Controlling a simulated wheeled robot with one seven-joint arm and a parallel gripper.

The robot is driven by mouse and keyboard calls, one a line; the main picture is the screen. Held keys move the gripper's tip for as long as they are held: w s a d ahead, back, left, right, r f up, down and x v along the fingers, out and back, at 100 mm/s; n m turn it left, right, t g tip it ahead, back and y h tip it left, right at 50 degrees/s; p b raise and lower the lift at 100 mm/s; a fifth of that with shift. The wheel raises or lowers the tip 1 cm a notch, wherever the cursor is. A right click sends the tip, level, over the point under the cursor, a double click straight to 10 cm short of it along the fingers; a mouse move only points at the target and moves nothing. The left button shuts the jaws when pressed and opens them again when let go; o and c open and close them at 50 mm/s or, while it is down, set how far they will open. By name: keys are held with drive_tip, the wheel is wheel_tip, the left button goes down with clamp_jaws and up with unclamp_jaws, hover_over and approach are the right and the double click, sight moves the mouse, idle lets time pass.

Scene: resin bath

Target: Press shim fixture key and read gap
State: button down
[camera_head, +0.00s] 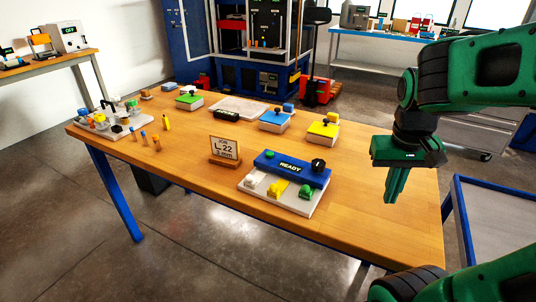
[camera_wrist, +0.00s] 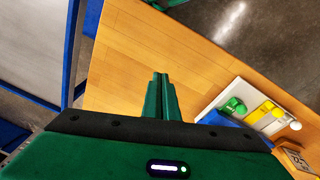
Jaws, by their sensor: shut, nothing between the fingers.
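The fixture is a blue box with a display reading "READY" (camera_head: 290,167) and a black knob on a white base plate (camera_head: 283,200). On the plate's near side are a white key (camera_head: 254,178), a yellow key (camera_head: 277,189) and a green key (camera_head: 305,192). The wrist view shows the green key (camera_wrist: 233,107), the yellow key (camera_wrist: 265,113) and the white key (camera_wrist: 295,126) at right. A small card (camera_head: 224,149) with "22" on it stands in a wooden holder left of the fixture. My gripper (camera_head: 393,201) is shut and empty, right of the fixture and apart from it.
The wooden table (camera_head: 375,235) is clear right of the fixture. A tray of small parts (camera_head: 112,122) is at left. A blue-framed cart (camera_head: 495,210) stands at right.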

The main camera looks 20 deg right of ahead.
drive_tip(key=w+r+n+t+h, duration=0.1)
drive_tip(key=w+r+n+h, duration=0.1)
drive_tip(key=w, duration=0.7)
wheel_tip(320, 180, up, 5)
drive_tip(key=n+t+h, duration=0.2)
drive_tip(key=n+t, duration=0.4)
hover_over(269, 156)
drive_tip(key=shift+w+a+m, duration=0.1)
drive_tip(key=shift+m, duration=0.2)
drive_tip(key=shift+f, duration=4.4)
drive_tip(key=shift+f, duration=0.15)
drive_tip(key=shift+f, duration=0.2)
